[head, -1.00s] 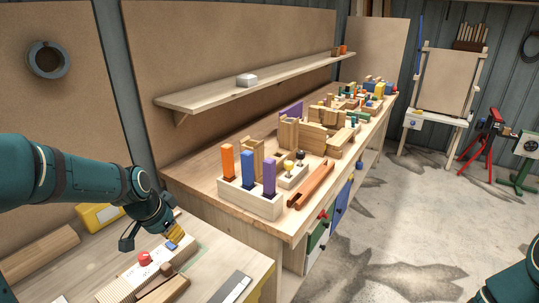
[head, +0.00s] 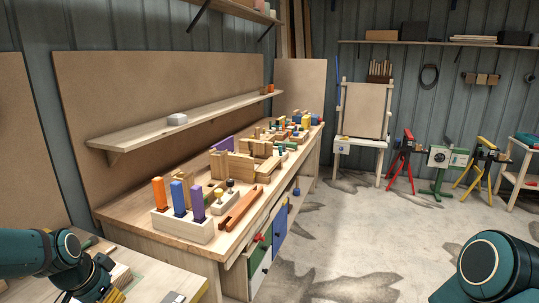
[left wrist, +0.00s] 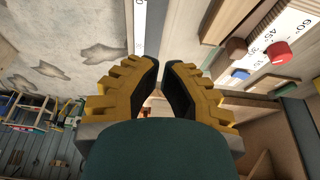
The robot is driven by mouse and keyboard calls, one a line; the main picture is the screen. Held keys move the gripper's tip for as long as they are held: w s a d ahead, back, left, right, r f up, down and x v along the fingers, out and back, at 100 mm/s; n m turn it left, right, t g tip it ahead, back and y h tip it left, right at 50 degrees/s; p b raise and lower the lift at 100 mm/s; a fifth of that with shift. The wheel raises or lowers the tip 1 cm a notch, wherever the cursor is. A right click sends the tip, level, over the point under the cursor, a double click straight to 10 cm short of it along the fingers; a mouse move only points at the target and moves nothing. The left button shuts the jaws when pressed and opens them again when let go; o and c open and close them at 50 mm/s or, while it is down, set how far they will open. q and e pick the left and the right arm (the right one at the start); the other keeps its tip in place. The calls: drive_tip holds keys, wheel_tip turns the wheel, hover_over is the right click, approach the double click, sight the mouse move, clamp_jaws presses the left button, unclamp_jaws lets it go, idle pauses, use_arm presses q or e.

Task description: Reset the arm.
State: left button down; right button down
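My left arm (head: 40,252) comes in from the left edge of the head view. Its gripper (head: 97,296) is partly cut off at the bottom, over the near bench. In the left wrist view, the left gripper's two yellow fingers with dark pads (left wrist: 162,64) stand slightly apart at the tips, with nothing between them. My right arm (head: 490,268) shows only as a teal link at the lower right; its gripper is out of view.
The near bench (head: 165,278) lies below the left gripper. A red knob (left wrist: 279,52) and a numbered white strip show in the wrist view. The long workbench (head: 120,212) holds a peg block (head: 182,229) and several wooden parts. Open floor (head: 350,235) lies to the right.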

use_arm(q)
drive_tip(key=w+d+f+n+h, duration=0.1)
drive_tip(key=w+d+f, duration=0.1)
drive_tip(key=d+f, duration=0.7)
drive_tip(key=s+d+f+n+g+h, duration=0.1)
drive_tip(key=s+d+f+n, duration=0.1)
drive_tip(key=s+d+f, duration=0.4)
drive_tip(key=s+d+f+n+g+h, duration=0.1)
drive_tip(key=s+d+f, duration=0.5)
drive_tip(key=d+f, duration=0.5)
drive_tip(key=d, duration=0.3)
drive_tip(key=shift+s+f+n, duration=0.2)
drive_tip(key=shift+f+n, duration=0.15)
drive_tip(key=shift+n, duration=0.05)
